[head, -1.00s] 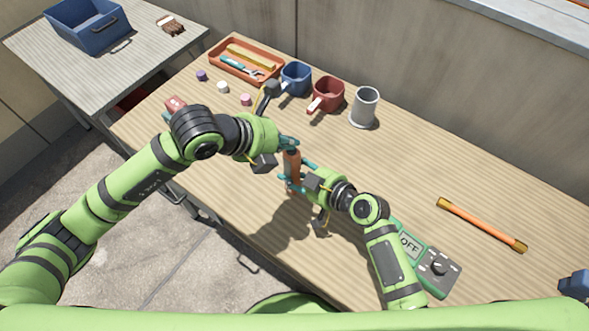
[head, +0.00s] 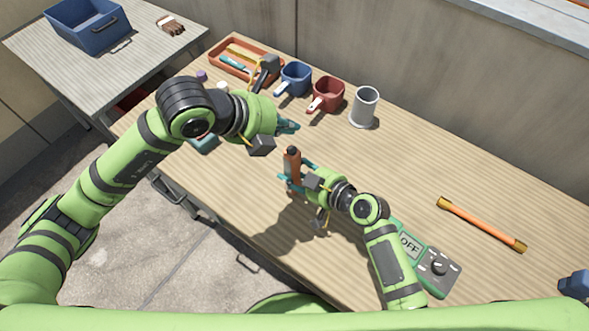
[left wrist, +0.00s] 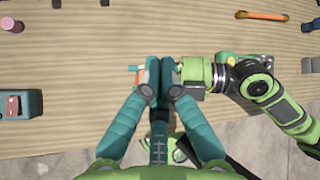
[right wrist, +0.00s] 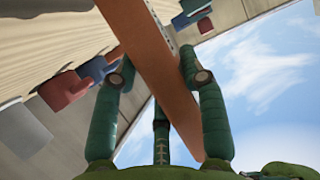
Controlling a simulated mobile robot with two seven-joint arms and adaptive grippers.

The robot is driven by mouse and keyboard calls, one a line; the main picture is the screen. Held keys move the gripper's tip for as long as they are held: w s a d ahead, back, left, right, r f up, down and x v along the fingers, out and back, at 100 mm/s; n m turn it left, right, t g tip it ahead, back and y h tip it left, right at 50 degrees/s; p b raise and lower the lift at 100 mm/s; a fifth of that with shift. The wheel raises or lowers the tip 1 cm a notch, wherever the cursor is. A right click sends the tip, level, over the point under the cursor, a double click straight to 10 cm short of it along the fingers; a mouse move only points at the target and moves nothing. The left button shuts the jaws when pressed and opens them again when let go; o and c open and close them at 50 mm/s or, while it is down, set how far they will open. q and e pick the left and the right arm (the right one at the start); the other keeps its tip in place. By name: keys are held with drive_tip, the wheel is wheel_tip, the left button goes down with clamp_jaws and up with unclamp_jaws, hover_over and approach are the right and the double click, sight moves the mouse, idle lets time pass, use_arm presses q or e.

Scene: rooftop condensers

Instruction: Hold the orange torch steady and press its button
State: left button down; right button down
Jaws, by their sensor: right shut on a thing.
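The orange torch (head: 292,168) stands upright with its dark end on top, above the table. My right gripper (head: 298,174) is shut around its body. In the right wrist view the torch (right wrist: 155,70) crosses between the fingers (right wrist: 160,78). My left gripper (head: 290,126) is above and behind the torch, clear of it in the head view. In the left wrist view its fingertips (left wrist: 160,64) are together with nothing seen between them. They hide most of the torch there, leaving an orange sliver (left wrist: 141,76). I cannot make out the button.
A green meter reading OFF (head: 437,270) lies near my right arm. An orange rod (head: 482,225) lies at the right.

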sight(288, 150)
use_arm(q)
drive_tip(key=shift+r, duration=0.95)
use_arm(e)
drive_tip(key=shift+f, duration=0.15)
drive_tip(key=c, duration=0.6)
unclamp_jaws()
drive_tip(key=o, duration=0.4)
use_arm(q)
drive_tip(key=shift+r, duration=0.1)
use_arm(e)
drive_tip(key=shift+s+d+r, duration=0.2)
drive_tip(key=shift+d+r, duration=0.05)
drive_tip(key=shift+d, duration=0.05)
use_arm(q)
drive_tip(key=shift+r+p, duration=0.95)
drive_tip(key=shift+p, duration=0.15)
use_arm(e)
drive_tip(key=shift+v, duration=4.15)
